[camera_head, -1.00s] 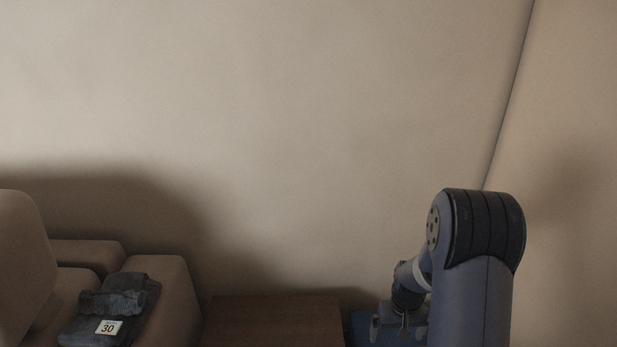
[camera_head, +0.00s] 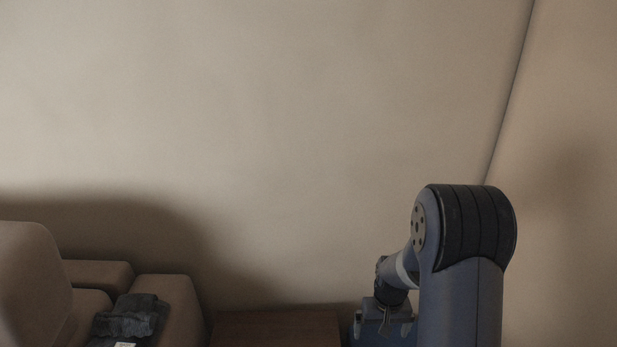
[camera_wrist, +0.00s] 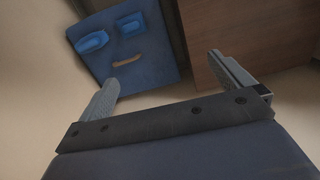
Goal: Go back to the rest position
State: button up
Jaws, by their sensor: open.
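My gripper (camera_wrist: 166,86) is open in the wrist view. Its two fingers stand wide apart with nothing between them. A blue panel or box (camera_wrist: 150,62) with two lighter blue shapes and a tan bar on it lies beyond the fingers. In the head view my arm is at the lower right, bent over, and my gripper (camera_head: 382,322) hangs near the bottom edge, beside the wooden furniture. Its fingertips are hard to make out there.
A brown sofa (camera_head: 28,275) stands at the lower left, with folded dark cloth (camera_head: 128,315) on its arm. A brown wooden piece of furniture (camera_head: 275,328) stands between sofa and arm; it also shows in the wrist view (camera_wrist: 245,35). The wall behind is bare.

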jog(key=a+r+p, duration=0.3)
jog(key=r+p, duration=0.3)
jog(key=r, duration=0.2)
jog(key=shift+s, duration=0.25)
jog(key=shift+r, duration=0.1)
